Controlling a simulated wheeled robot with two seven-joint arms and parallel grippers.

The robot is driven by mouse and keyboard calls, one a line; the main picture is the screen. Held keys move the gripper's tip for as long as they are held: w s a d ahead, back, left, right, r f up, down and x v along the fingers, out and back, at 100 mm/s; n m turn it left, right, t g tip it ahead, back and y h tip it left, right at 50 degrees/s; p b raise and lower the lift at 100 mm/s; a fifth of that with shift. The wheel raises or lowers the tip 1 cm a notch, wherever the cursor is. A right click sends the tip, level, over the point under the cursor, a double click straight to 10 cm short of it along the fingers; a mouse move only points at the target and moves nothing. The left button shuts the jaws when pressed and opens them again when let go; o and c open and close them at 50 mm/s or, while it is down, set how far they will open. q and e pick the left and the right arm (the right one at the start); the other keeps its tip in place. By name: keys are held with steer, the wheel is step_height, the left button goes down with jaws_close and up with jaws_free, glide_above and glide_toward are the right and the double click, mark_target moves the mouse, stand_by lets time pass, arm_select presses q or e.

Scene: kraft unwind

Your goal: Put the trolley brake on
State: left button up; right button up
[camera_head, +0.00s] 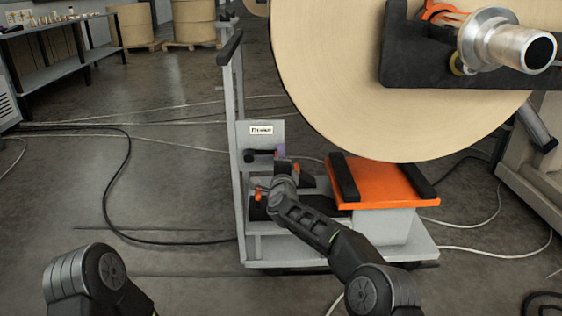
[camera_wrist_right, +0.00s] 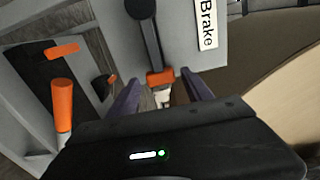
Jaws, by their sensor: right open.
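The trolley (camera_head: 330,247) stands ahead of me, with a grey panel on its upright post. The panel carries a label (camera_head: 261,129), readable as "Brake" in the wrist view (camera_wrist_right: 208,25). Below it the black brake lever (camera_head: 262,152) lies about horizontal in the head view. In the wrist view the lever (camera_wrist_right: 147,35) ends in an orange tip (camera_wrist_right: 160,78). My right gripper (camera_wrist_right: 161,92) is open, with its purple-grey fingers on either side of the tip; contact cannot be told. In the head view my right arm partly hides the trolley. My left gripper is out of frame.
A large kraft roll (camera_head: 370,80) hangs above the trolley's orange platform (camera_head: 385,180), close right of the panel. An orange handle (camera_wrist_right: 62,105) stands left of my right gripper. Cables (camera_head: 110,185) lie on the floor; open floor is at left.

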steer(key=shift+s, duration=0.1)
steer(key=s+p, duration=0.1)
steer(key=s, duration=0.6)
steer(key=shift+s+d, duration=0.25)
steer(key=shift+s, duration=0.05)
stand_by(0.3)
